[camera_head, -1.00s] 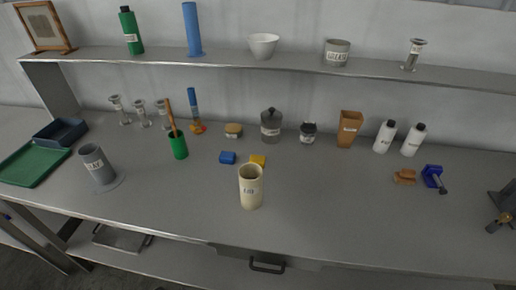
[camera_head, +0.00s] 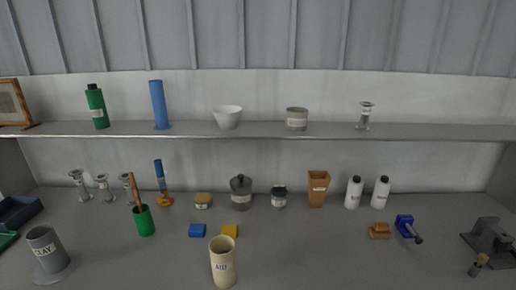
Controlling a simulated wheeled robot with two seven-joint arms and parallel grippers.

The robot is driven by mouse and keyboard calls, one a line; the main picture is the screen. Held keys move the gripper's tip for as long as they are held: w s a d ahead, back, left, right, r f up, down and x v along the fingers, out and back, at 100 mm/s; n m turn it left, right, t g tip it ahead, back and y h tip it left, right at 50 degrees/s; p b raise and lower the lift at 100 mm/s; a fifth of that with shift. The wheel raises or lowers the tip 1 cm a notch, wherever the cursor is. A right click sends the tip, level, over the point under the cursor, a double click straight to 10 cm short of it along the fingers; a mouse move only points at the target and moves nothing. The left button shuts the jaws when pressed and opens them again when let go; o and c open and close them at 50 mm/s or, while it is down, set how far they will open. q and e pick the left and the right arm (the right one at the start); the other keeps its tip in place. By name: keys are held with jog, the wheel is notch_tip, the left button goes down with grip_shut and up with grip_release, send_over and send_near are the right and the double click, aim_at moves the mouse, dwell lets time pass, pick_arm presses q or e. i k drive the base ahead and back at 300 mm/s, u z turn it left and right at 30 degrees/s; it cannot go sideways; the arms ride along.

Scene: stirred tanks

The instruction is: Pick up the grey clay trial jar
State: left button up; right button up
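A tall grey jar (camera_head: 45,248) with a white label that seems to read "CLAY" or "GRAY" stands at the front left of the bench. It leans in the picture and stands on a round grey base. A cream jar (camera_head: 223,262) of similar shape, with a label too small to read surely, stands at the front middle. A short grey labelled pot (camera_head: 297,119) sits on the shelf. Neither of my grippers is in view.
The shelf (camera_head: 260,131) runs above the bench, holding a green bottle (camera_head: 97,107), a blue cylinder (camera_head: 159,105) and a white bowl (camera_head: 227,117). A green cup (camera_head: 143,221) stands right of the grey jar.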

aim_at(43, 240)
jog(key=u, duration=1.7)
jog(key=k, duration=0.5)
jog(key=z, duration=0.5)
jog(key=i, duration=0.5)
jog(key=u, duration=0.15)
